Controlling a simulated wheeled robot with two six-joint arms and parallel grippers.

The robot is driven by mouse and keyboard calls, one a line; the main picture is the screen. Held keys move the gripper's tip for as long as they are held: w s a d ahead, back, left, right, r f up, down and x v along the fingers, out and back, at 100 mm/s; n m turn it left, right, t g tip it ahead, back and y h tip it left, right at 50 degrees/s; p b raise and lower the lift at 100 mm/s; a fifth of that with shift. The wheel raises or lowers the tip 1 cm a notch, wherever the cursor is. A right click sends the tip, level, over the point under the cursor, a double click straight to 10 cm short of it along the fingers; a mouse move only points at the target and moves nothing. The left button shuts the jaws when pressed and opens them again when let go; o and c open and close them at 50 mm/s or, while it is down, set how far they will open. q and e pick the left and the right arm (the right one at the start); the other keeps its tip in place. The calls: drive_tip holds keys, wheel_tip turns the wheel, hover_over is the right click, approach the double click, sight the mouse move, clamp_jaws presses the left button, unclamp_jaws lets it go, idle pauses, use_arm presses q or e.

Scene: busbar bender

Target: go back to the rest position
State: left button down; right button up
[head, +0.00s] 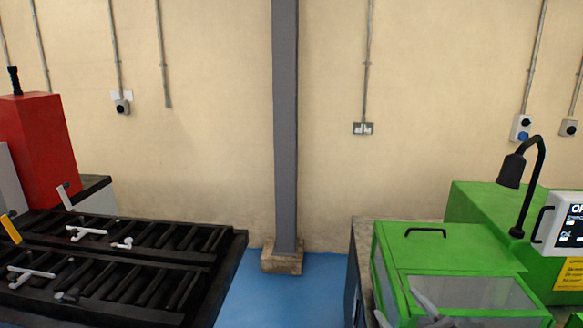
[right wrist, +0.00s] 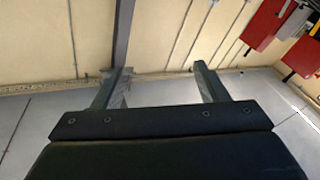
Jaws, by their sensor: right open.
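My right gripper (head: 410,312) shows at the bottom edge of the head view, in front of the green machine (head: 450,250). Only its grey fingers show there, and they partly cover the machine's clear front panel. In the right wrist view, the two fingers of this gripper (right wrist: 160,86) stand wide apart with nothing between them. Beyond them are the wall and a pale floor. My left gripper is not in either view.
A black slatted roller table (head: 130,262) with white handles and a red machine (head: 40,145) stand at left. A grey column (head: 286,130) rises in the middle. Blue floor (head: 265,295) lies clear between the machines. A black lamp (head: 525,180) and a screen (head: 570,225) stand at right.

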drive_tip(key=s+d+f+m+g+h, duration=0.3)
drive_tip(key=s+f+g, duration=0.5)
drive_tip(key=s+f, duration=0.6)
drive_tip(key=s+d+f+m+g+h, duration=0.3)
drive_tip(key=s+f, duration=0.1)
drive_tip(key=s, duration=0.4)
drive_tip(key=s+d+f+m+g+h, duration=0.3)
drive_tip(key=s+f+g, duration=0.1)
drive_tip(key=s, duration=0.4)
wheel_tip(320, 180, down, 28)
drive_tip(key=d+b, duration=0.2)
drive_tip(key=b, duration=0.2)
drive_tip(key=s+a+f+g+y+b, duration=0.1)
drive_tip(key=s+f+b, duration=0.3)
drive_tip(key=s+f, duration=1.1)
wheel_tip(320, 180, down, 4)
drive_tip(key=shift+s+a+f+g, duration=0.15)
drive_tip(key=shift+s+a+g, duration=0.05)
drive_tip(key=shift+a+g, duration=0.3)
